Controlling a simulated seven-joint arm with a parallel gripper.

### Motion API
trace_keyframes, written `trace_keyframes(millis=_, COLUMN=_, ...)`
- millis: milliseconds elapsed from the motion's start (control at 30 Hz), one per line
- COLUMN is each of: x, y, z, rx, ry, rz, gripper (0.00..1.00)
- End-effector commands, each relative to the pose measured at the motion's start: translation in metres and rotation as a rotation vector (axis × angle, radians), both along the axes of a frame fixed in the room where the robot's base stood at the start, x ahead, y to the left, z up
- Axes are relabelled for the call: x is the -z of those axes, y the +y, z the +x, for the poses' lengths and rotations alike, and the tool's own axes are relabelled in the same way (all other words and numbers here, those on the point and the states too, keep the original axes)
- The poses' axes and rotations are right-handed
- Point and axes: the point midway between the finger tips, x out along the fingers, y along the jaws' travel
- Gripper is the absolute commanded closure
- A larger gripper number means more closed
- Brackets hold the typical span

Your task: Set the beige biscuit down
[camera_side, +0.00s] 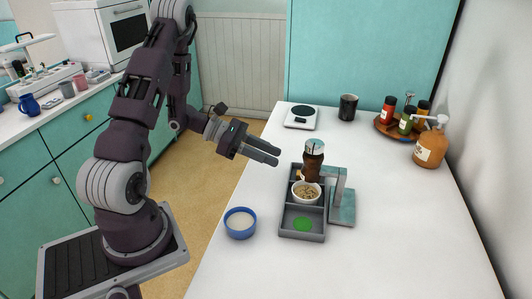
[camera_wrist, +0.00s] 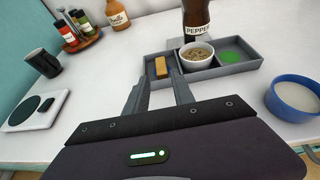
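The beige biscuit (camera_wrist: 161,67) stands in the left compartment of the grey tray (camera_wrist: 235,72) in the wrist view. The middle compartment holds a white bowl (camera_wrist: 196,54) of brownish food; the last has a green round patch (camera_wrist: 231,56). My gripper (camera_side: 279,156) is above the counter, left of the tray in the side view. Its two fingers (camera_wrist: 159,82) are apart with nothing held between them; the biscuit lies beyond their tips.
A brown pepper bottle (camera_side: 314,158) and a teal-based stand (camera_side: 342,207) are close beside the tray. A blue bowl (camera_side: 240,223) stands left of it. A scale (camera_side: 301,117), dark cup (camera_side: 348,107) and condiment tray (camera_side: 385,127) are farther back.

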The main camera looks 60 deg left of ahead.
Motion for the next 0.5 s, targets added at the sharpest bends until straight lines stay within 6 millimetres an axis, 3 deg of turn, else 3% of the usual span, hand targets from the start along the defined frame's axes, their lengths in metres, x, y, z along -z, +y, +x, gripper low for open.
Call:
trace_keyframes(millis=133, x=-0.013, y=-0.002, z=-0.006, rx=0.042, ry=-0.015, rz=0.018, gripper=0.70)
trace_keyframes(millis=167, x=-0.022, y=-0.011, z=-0.006, rx=0.087, ry=-0.031, rz=0.038, gripper=0.70)
trace_keyframes(millis=267, x=-0.068, y=-0.068, z=-0.016, rx=0.366, ry=-0.120, rz=0.168, gripper=0.70)
trace_keyframes(millis=367, x=-0.109, y=-0.130, z=-0.051, rx=0.720, ry=-0.226, rz=0.373, gripper=0.70)
trace_keyframes(millis=400, x=-0.121, y=-0.151, z=-0.073, rx=0.873, ry=-0.273, rz=0.483, gripper=0.70)
trace_keyframes(millis=500, x=-0.139, y=-0.182, z=-0.133, rx=1.252, ry=-0.408, rz=0.833, gripper=0.70)
